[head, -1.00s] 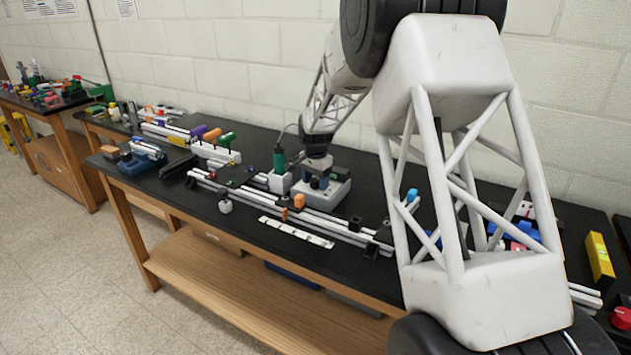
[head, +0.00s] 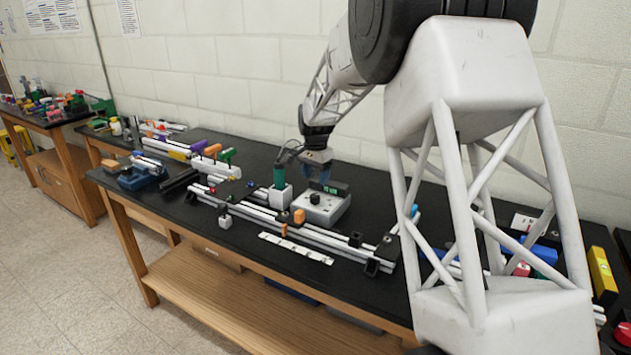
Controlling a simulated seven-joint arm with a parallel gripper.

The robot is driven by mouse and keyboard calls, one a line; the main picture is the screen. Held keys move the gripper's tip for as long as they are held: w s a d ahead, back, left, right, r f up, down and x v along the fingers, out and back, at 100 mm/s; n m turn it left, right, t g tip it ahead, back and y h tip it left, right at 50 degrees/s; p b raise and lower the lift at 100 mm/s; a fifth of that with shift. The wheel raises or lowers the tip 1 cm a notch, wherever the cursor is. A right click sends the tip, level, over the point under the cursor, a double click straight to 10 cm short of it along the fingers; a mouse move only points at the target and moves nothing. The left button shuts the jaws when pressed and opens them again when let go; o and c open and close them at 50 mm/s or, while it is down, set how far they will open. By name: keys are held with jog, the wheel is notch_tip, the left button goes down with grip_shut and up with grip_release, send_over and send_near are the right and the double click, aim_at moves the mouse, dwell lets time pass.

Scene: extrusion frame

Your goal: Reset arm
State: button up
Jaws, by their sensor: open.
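My gripper (head: 322,181) is at the end of my arm, which reaches in from the right in the head view. It points down above a grey box with a black knob and a green-lit display (head: 321,208). The blue-tinted fingers show small in front of the back of the box. The gripper is open, and I see nothing held in it. Whether the fingertips touch the box cannot be told from this view.
A green-topped white device (head: 280,188) stands just left of the box. Long aluminium extrusions (head: 330,240) with clamps run along the black bench (head: 330,281). A white strip (head: 295,248) lies in front. A yellow level (head: 601,274) stands at the right.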

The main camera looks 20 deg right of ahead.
jog(key=shift+s+r, duration=0.1)
dwell(0.3)
jog(key=s+a+r+n, duration=0.15)
jog(key=s+r, duration=0.25)
jog(key=s, duration=0.5)
jog(key=s+a+r+n+t, duration=0.1)
jog(key=s+r+n, duration=0.15)
jog(key=s, duration=0.55)
jog(key=s+a+r+n, duration=0.1)
jog(key=s+a+r, duration=0.1)
jog(key=s+r, duration=0.5)
jog(key=s+a+f+n, duration=0.1)
jog(key=s+f+n, duration=0.1)
jog(key=s, duration=1.2)
jog(key=s+f+n+t, duration=0.1)
jog(key=s+f+n, duration=0.2)
jog(key=s, duration=1.2)
jog(key=shift+s+a+f+n+t, duration=0.2)
jog(key=shift+a+f+n+t, duration=0.15)
jog(key=shift+f, duration=0.2)
